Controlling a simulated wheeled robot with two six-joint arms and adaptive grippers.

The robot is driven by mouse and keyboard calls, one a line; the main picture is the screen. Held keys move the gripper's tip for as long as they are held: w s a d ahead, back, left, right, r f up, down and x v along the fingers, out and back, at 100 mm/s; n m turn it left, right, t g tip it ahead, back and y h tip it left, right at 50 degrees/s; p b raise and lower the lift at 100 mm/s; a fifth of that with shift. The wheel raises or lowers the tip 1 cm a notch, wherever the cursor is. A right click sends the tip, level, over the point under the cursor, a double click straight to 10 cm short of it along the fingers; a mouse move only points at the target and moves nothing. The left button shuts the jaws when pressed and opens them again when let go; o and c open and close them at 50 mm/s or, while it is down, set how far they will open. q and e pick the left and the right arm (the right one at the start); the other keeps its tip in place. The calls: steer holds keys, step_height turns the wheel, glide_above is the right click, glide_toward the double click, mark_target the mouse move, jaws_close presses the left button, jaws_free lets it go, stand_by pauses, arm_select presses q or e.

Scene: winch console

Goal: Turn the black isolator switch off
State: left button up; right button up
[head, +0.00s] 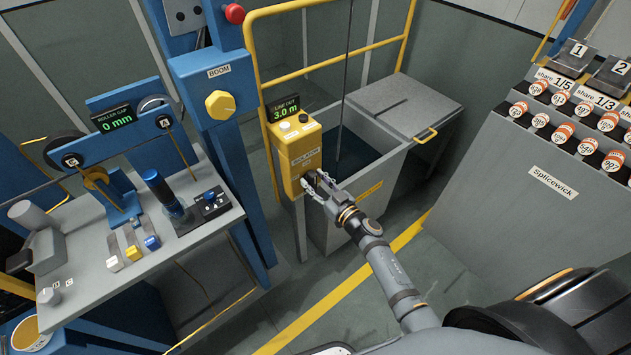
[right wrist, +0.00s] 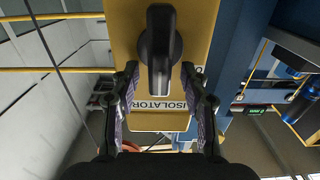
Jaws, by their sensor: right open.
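The black isolator switch (right wrist: 160,50) is a bar-shaped knob on a yellow box (right wrist: 120,22). In the right wrist view the knob's bar runs up and down in the picture, over a label reading ISOLATOR. In the head view the yellow box (head: 283,160) stands on a post in the middle, and my gripper mostly hides the knob. My right gripper (head: 316,183) is open at the box's lower front. In the right wrist view its fingers (right wrist: 159,72) stand on either side of the knob's lower end, with gaps; I see no contact. My left gripper is not in view.
A blue BOOM post (head: 215,85) with a yellow knob stands left of the box. A grey bench (head: 190,238) with levers is further left. A grey bin (head: 370,160) with a lid is behind my gripper. A Splicewick rack (head: 520,215) stands at right. The floor between is open.

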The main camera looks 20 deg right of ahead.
jaws_close()
steer(key=shift+n, duration=0.3)
steer(key=n, duration=0.2)
steer(key=shift+s+a+n+p, duration=0.15)
steer(key=shift+a+n+p, duration=0.1)
steer(key=shift+n+p, duration=0.1)
steer(key=n, duration=0.3)
steer(key=shift+s+a+f+n, duration=0.1)
steer(key=shift+a+f+n, duration=0.1)
steer(key=shift+a+n, duration=0.1)
steer(key=n+b, duration=0.1)
steer(key=n, duration=0.2)
steer(key=f+n+b, duration=0.1)
steer(key=n, duration=0.3)
steer(key=a+f+n+b, duration=0.1)
steer(key=n, duration=0.3)
steer(key=shift+s, duration=0.2)
